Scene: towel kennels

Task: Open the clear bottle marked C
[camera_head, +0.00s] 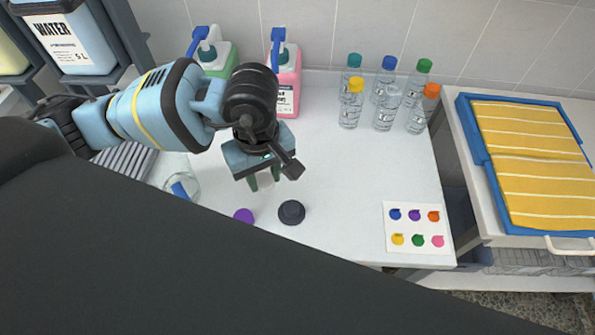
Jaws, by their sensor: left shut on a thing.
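Several clear bottles stand upright in a group at the back right of the white counter. Their caps are teal (354,61), blue (389,63), green (424,66), yellow (355,85) and orange (431,90). The front middle bottle (385,112) shows no coloured cap. The labels are too small to read, so I cannot tell which is marked C. My left gripper (264,182) points down over the counter, left of these bottles. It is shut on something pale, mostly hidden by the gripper. My right gripper is out of view.
A purple cap-like disc (243,215) and a dark round lid (291,212) are near the front. A colour-dot card (418,244) lies front right. Green (221,62) and pink (286,88) pump bottles stand behind. A blue tray (478,150) holds yellow towels at right.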

